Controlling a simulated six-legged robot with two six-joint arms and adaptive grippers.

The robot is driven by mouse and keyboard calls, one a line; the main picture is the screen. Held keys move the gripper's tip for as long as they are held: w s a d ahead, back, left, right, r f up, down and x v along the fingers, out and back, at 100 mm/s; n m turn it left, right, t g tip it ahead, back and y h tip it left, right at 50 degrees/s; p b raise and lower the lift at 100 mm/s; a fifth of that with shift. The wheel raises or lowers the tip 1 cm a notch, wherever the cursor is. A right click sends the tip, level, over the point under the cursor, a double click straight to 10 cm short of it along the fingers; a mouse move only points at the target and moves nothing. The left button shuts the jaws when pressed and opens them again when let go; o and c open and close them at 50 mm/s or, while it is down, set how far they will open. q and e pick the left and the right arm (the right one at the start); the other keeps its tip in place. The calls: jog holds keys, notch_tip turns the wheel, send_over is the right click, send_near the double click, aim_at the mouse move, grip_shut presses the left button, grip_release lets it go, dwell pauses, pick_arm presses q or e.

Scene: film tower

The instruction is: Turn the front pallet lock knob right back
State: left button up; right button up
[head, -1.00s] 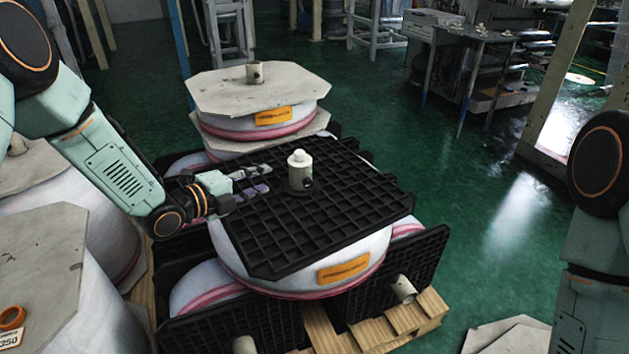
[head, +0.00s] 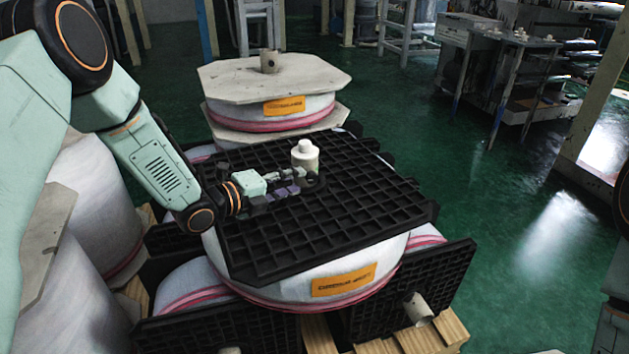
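The front lock knob (head: 305,154) is a cream-white cylinder with a smaller round cap. It stands upright on the black grid pallet (head: 365,215) over the front white roll. My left gripper (head: 301,182) comes in from the left, low over the grid, with its fingers apart. Its tips are at the near left of the knob's lower part and overlap it in the picture. I cannot tell whether they touch it. The knob's lower part is partly hidden by the fingers. My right gripper is out of view; only part of my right arm shows at the right edge.
A second roll (head: 228,112) with grey octagonal boards and a similar knob (head: 269,62) stands behind. Large white rolls crowd the left. Green floor is open at right.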

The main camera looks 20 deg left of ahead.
aim_at(309, 180)
pick_arm(q)
jog(key=b+x, duration=0.1)
jog(key=x, duration=0.3)
jog(key=shift+w+d+f, duration=0.15)
jog(key=shift+d+f, duration=0.1)
jog(key=shift+w+d+f+b, duration=0.1)
jog(key=shift+w+d+b, duration=0.05)
jog(key=shift+w+b, duration=0.2)
jog(key=shift+w+d, duration=0.1)
jog(key=shift+w, duration=0.2)
jog(key=shift+w+d, duration=0.15)
jog(key=shift+c, duration=1.3)
grip_shut()
